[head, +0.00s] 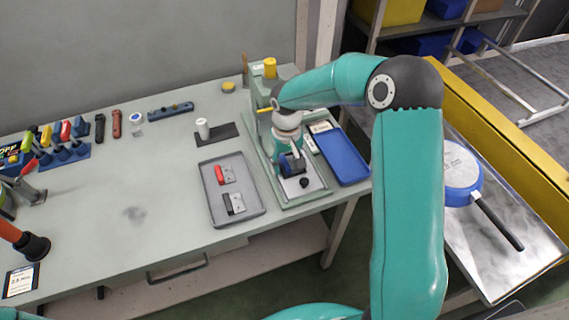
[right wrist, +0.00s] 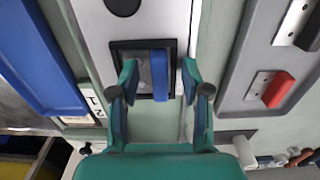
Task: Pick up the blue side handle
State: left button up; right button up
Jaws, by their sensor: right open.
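The blue side handle (right wrist: 160,75) stands in a dark square holder (right wrist: 143,48) on a light plate, best seen in the right wrist view. My right gripper (right wrist: 160,68) is open, with one finger on each side of the handle and a visible gap to both. In the head view my right gripper (head: 290,160) points down over the fixture (head: 314,190) and hides much of the handle. My left gripper is not in view.
A grey tray (head: 242,214) with a red handle (head: 220,174) and a black handle (head: 229,204) lies left of the fixture. A blue tray (head: 342,157) lies to its right. A blue pan (head: 461,180) sits on the metal conveyor. The table's left middle is mostly clear.

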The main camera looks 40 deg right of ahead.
grip_shut()
jog(key=shift+r, duration=0.2)
